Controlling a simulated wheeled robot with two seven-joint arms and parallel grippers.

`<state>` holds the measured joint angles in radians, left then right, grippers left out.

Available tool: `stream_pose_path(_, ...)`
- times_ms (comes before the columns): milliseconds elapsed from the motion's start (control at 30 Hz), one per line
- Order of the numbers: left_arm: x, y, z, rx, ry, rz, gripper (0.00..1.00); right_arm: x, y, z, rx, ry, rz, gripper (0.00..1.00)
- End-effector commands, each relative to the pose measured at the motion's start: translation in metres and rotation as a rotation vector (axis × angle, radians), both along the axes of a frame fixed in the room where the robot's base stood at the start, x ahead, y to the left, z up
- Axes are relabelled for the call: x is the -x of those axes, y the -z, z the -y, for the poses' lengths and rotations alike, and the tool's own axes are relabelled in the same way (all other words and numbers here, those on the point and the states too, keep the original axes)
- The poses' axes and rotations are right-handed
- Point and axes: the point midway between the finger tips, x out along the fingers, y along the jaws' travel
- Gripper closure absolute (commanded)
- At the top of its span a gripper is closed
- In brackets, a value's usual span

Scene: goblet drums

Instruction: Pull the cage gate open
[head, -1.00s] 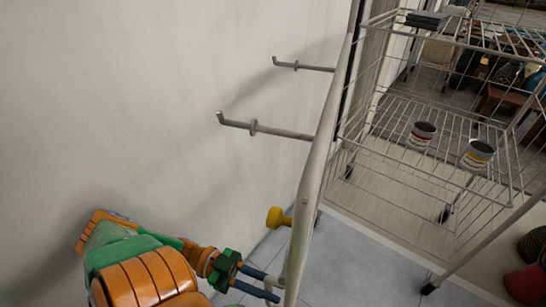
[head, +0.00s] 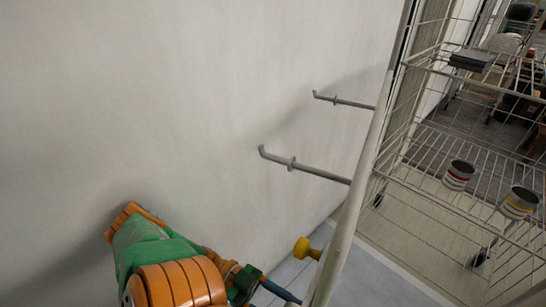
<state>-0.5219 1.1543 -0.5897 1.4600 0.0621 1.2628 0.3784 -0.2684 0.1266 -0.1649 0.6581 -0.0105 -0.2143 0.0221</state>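The cage gate's pale metal edge post (head: 366,165) runs slanting from the top right to the bottom middle. I cannot tell whether the gate stands ajar. A yellow knob (head: 304,247) sits at the post's left side, low down. My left gripper (head: 288,297) is at the bottom edge, below and left of the knob and close to the post. One blue finger shows; the fingertips are cut off or hidden, so I cannot see whether it grips the post. My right gripper is not in view.
Two grey hooked rods (head: 308,168) stick out left from the post, near the plain wall (head: 150,90). A wire cage (head: 440,70) with shelves stands to the right, with two small cans (head: 458,174) showing through it. Grey tiled floor (head: 385,275) lies below.

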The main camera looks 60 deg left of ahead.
Motion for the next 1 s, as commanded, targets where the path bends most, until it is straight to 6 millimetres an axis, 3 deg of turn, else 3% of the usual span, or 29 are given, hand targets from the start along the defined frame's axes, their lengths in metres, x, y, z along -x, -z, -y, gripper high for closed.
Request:
stream_pose_path(33, 0.006, -0.021, 0.005, 0.004, 0.002, -0.003, 0.48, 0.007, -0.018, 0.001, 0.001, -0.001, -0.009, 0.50)
stream_pose_path(267, 0.032, -0.061, 0.028, 0.006, 0.004, -0.002, 0.48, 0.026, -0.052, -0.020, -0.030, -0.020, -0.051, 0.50)
stream_pose_path(700, 0.092, -0.087, 0.080, 0.004, 0.000, 0.001, 0.48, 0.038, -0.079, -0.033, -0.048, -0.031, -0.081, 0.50)
stream_pose_path(1000, 0.097, -0.088, 0.085, 0.001, 0.000, 0.003, 0.48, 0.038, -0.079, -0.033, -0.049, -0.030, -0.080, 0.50)
